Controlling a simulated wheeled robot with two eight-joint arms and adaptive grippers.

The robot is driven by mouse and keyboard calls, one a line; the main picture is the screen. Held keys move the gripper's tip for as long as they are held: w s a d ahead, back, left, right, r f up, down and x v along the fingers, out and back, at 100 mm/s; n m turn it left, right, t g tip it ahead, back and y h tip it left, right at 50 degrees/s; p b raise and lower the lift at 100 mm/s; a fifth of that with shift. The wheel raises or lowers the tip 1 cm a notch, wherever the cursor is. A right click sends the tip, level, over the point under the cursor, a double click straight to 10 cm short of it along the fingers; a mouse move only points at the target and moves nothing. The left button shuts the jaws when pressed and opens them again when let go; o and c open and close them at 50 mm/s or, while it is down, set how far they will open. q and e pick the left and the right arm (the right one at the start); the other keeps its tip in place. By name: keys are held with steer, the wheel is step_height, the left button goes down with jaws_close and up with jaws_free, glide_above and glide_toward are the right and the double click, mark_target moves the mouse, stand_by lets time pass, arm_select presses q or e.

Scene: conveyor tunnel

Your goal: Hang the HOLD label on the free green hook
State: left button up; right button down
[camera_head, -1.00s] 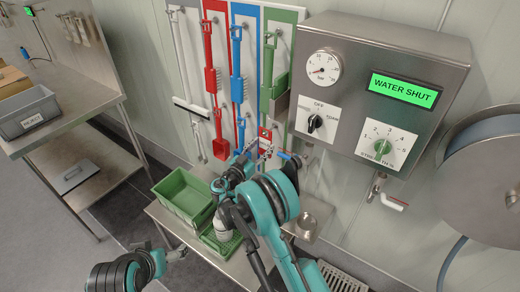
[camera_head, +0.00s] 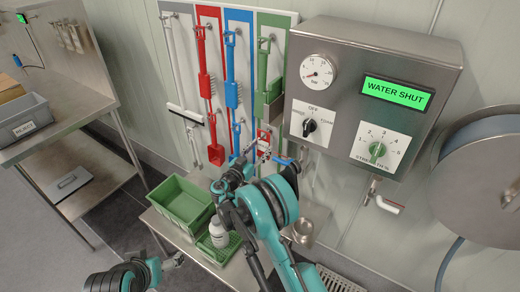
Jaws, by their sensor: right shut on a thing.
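My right gripper (camera_head: 264,152) is shut on a small red and white label (camera_head: 263,139), the HOLD label by the task; its text is too small to read. It holds the label in front of the lower end of the green strip (camera_head: 286,45) on the wall board. A green brush (camera_head: 262,70) hangs on that strip above the label. The free green hook cannot be made out; the gripper and label cover the area below the brush. My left gripper (camera_head: 173,261) is low at the bottom left, away from the board; its fingers are too small to read.
Red (camera_head: 205,85) and blue (camera_head: 230,90) tools hang left of the green strip. A steel control box (camera_head: 345,90) juts out at right. Below are a green crate (camera_head: 178,205), a white bottle (camera_head: 219,232) and a steel cup (camera_head: 303,231) on a bench.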

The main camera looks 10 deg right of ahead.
steer(key=shift+f+b, duration=0.7)
steer(key=shift+f, duration=0.15)
steer(key=c, duration=0.6)
jaws_free()
steer(key=v, duration=1.2)
